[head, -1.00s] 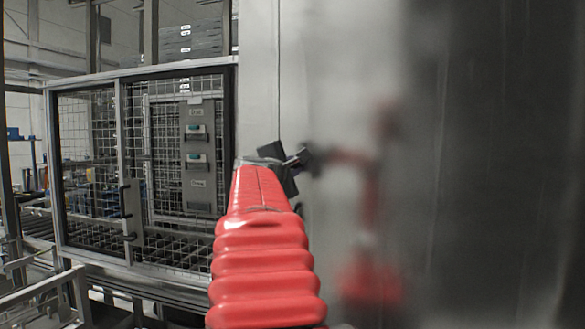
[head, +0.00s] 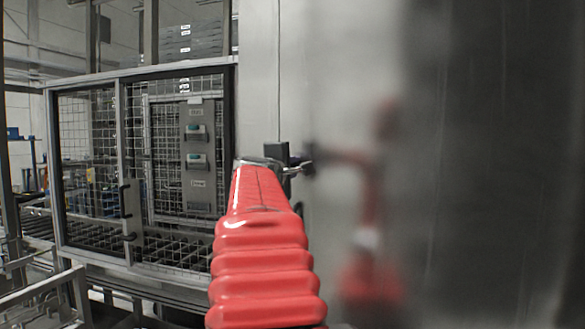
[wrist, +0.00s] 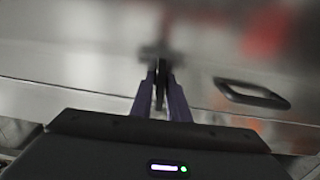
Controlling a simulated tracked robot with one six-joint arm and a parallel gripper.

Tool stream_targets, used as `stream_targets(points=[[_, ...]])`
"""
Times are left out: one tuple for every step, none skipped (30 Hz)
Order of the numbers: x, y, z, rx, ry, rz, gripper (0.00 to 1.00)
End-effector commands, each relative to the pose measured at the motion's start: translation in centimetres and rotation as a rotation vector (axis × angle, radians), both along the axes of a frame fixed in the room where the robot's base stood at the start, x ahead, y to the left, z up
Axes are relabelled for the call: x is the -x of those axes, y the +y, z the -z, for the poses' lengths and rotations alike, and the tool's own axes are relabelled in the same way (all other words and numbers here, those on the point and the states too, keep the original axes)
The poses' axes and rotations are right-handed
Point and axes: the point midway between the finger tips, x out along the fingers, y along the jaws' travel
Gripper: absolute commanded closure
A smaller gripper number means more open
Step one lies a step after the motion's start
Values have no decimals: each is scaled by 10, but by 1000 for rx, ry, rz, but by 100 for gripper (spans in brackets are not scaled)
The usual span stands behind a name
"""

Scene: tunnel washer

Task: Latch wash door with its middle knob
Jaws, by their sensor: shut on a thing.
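The wash door (head: 350,60) is the tall polished steel panel on the right in the head view; it reflects my red arm. In the wrist view the door (wrist: 80,50) fills the upper part. My gripper (wrist: 160,98) is shut on the middle knob, a small dark shape between the two purple fingers; the fingers hide most of it. In the head view my gripper (head: 300,167) is at the door's left part, close to a vertical seam, and the knob itself is hard to make out there.
Metal rails (head: 45,295) run at lower left.

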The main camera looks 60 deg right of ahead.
Motion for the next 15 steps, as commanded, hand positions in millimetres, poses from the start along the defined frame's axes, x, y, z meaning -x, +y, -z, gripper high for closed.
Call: stream_targets(points=[[1,-2,4,-8,-9,5,100],[1,-2,4,-10,-22,5,100],[1,-2,4,-12,-34,5,100],[1,-2,4,-13,-40,5,100],[1,-2,4,-14,-45,5,100],[1,-2,4,-15,-48,6,100],[1,-2,5,-16,-49,6,100],[1,-2,5,-16,-50,6,100],[1,-2,5,-16,-49,6,100],[2,-2,5,-16,-49,6,100],[2,-2,5,-16,-49,6,100],[2,-2,5,-16,-48,6,100],[2,-2,5,-16,-48,6,100],[2,-2,5,-16,-48,6,84],[2,-2,5,-16,-48,6,81]])
